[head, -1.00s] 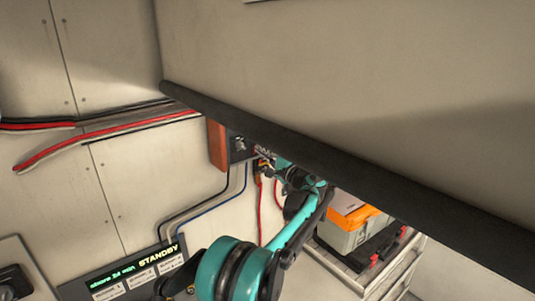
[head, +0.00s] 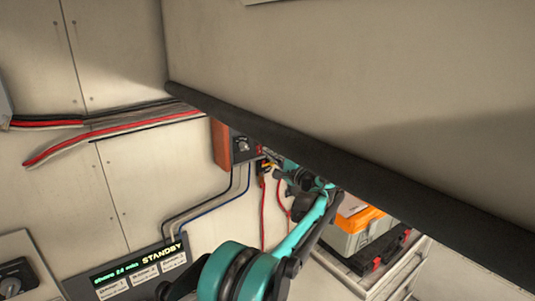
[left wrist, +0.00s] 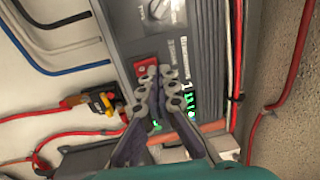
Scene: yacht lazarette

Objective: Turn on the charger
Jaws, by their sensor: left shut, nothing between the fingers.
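The charger is a dark grey box (left wrist: 205,25) with a knob, a red switch (left wrist: 147,70) and green lit digits in the left wrist view. In the head view the charger (head: 243,147) sits beside a brown wood piece under the dark overhang, partly hidden. My left gripper (left wrist: 164,74) is shut and empty, its fingertips over the charger's face right beside the red switch. I cannot tell whether they touch it. The left gripper (head: 271,161) is small and partly covered by the overhang's edge in the head view. My right gripper is not in view.
The black-edged overhang (head: 330,162) crosses above my left arm. A display panel reading STANDBY (head: 130,275) is low at left. Red and black cables run along the wall. A grey and orange toolbox (head: 360,228) stands at right. A yellow-and-red connector (left wrist: 103,101) lies near the charger.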

